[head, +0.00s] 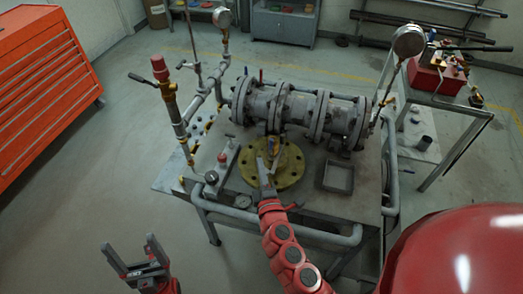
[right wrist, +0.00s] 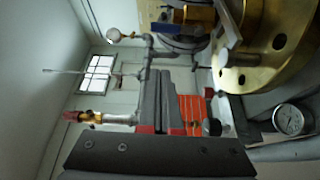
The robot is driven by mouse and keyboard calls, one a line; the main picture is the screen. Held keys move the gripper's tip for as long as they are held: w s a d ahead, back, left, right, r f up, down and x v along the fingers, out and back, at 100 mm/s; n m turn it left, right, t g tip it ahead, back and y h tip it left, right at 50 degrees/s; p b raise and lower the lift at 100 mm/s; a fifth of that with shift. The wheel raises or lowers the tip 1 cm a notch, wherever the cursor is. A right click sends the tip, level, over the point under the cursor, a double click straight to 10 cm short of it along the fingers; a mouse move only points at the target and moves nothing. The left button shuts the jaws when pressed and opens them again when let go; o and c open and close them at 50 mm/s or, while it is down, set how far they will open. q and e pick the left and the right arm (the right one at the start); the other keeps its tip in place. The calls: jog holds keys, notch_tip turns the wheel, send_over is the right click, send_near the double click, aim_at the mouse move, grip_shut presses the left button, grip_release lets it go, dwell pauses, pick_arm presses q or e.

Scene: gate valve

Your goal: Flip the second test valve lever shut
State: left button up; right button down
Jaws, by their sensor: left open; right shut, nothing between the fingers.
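The grey flanged gate valve (head: 290,110) lies across the bench. A small blue lever (head: 245,72) and a small red lever (head: 261,75) stand up on its left part; I cannot tell which is the second test valve lever. A brass flange (head: 288,172) faces me below the valve body, and also shows in the right wrist view (right wrist: 265,75). My right gripper (head: 267,165) is shut and empty in front of the brass flange; its fingers (right wrist: 165,105) show dark in the right wrist view. My left gripper (head: 138,256) is open and empty, low and left of the bench.
A pipe stand with a red-capped fitting (head: 160,70) rises on the bench's left. Pressure gauges (head: 409,40) stand above the pipework. A square tray (head: 338,177) sits right of the flange. A bent rail (head: 290,235) runs along the bench front. Floor left of the bench is clear.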

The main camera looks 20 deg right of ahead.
aim_at(270, 148)
jog(key=shift+w, duration=0.1)
jog(key=w+d+p, duration=0.1)
jog(key=w+p, duration=0.2)
jog(key=w, duration=0.7)
jog(key=s+d, duration=0.3)
jog(key=shift+p, duration=0.35)
